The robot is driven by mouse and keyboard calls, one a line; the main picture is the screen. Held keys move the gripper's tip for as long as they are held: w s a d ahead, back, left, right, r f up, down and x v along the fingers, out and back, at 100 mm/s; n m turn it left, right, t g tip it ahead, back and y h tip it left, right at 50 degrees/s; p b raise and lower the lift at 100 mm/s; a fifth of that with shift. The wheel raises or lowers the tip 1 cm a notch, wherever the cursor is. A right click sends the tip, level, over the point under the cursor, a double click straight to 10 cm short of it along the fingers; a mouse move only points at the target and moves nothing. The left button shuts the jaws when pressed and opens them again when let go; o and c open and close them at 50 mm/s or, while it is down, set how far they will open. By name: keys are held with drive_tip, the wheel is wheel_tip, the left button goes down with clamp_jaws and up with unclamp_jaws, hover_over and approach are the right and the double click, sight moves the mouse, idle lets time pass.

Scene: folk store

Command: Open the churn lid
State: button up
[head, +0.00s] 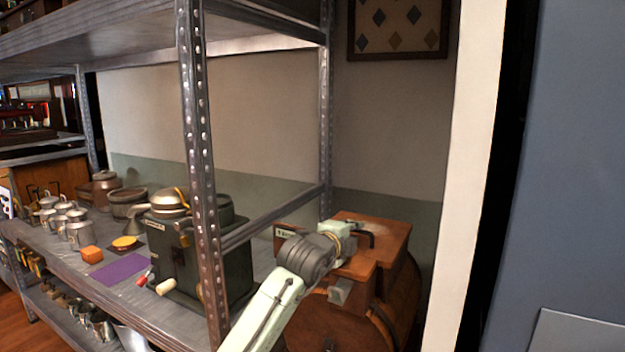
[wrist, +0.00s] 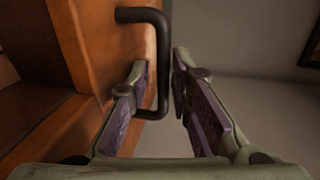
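The churn (head: 385,300) is a brown wooden barrel at the right end of the shelf rack. Its flat wooden lid (head: 388,228) is on top and looks closed. A black bar handle (head: 366,238) stands on the lid; it also shows in the wrist view as a dark loop (wrist: 163,65). My gripper (head: 345,242) is at this handle, partly hidden behind my wrist in the head view. In the wrist view my gripper (wrist: 158,75) has its fingers apart, with the handle's bar between them. The left finger reaches into the loop; a gap shows by the right finger.
A metal rack post (head: 203,180) stands left of my arm. A dark machine (head: 180,250) with a crank sits on the shelf behind it. Metal mugs (head: 78,232), an orange block (head: 92,254) and a purple cloth (head: 122,269) lie further left. A white wall edge (head: 468,180) is right of the churn.

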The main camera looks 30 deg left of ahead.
drive_tip(key=s+b, duration=0.1)
drive_tip(key=s, duration=0.2)
drive_tip(key=s+r+b, duration=0.1)
drive_tip(key=s, duration=0.1)
drive_tip(key=s+b, duration=0.1)
drive_tip(key=s, duration=0.2)
drive_tip(key=shift+s+a+r, duration=0.15)
drive_tip(key=shift+s+r, duration=0.15)
drive_tip(key=s+r+n+t+y, duration=0.1)
drive_tip(key=s+r+t, duration=0.3)
drive_tip(key=r, duration=0.4)
drive_tip(key=s+r+n+t+y, duration=0.1)
drive_tip(key=s+r+n+t, duration=0.2)
drive_tip(key=s+r, duration=0.4)
wheel_tip(320, 180, up, 2)
drive_tip(key=shift+a+r+n+t+y+b, duration=0.1)
drive_tip(key=shift+a+n+t+y+b, duration=0.3)
drive_tip(key=shift+n, duration=0.4)
drive_tip(key=shift+d, duration=0.1)
